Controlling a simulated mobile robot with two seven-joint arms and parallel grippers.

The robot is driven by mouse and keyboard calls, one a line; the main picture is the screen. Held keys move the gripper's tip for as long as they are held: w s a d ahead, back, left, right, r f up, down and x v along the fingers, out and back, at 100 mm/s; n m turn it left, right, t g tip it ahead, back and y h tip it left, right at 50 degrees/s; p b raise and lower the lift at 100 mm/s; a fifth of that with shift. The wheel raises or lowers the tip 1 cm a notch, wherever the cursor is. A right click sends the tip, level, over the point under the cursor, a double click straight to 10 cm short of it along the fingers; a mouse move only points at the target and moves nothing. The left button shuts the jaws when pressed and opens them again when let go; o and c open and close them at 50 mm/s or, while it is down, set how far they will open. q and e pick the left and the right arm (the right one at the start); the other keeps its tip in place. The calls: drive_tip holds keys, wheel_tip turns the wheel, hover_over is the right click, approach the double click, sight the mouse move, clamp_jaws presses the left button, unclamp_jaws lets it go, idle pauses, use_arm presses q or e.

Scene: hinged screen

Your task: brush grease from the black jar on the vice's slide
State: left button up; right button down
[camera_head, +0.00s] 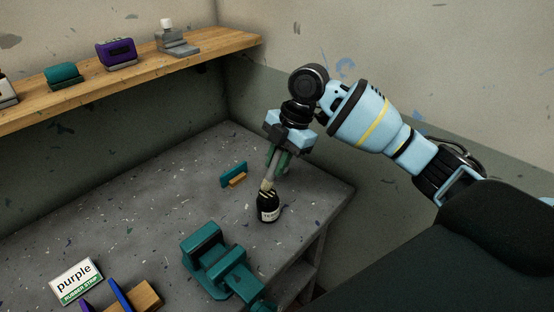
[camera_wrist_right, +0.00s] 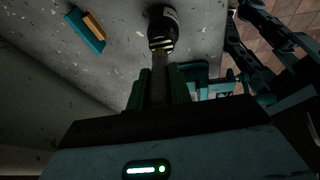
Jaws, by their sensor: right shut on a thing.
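My right gripper (camera_head: 279,153) comes down from above the bench and is shut on a pale-handled brush (camera_head: 270,174). The brush's lower end is at the mouth of the black jar (camera_head: 269,213), which stands upright with a white label. How deep the bristles go is hidden. In the right wrist view the brush (camera_wrist_right: 158,92) lies between the green fingers (camera_wrist_right: 158,85) and points at the jar (camera_wrist_right: 163,30). The teal vice (camera_head: 212,262) stands nearer on the bench, left of and below the jar in the head view. My left gripper is not in view.
A teal and orange block (camera_head: 233,174) lies behind the jar on the grey bench (camera_head: 150,205). A "purple" label box (camera_head: 76,281) lies at front left. A wooden shelf (camera_head: 130,75) holds several items. The bench's right edge is close to the jar.

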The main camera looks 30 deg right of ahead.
drive_tip(key=shift+f, duration=0.55)
idle(0.9)
drive_tip(key=shift+r, duration=3.55)
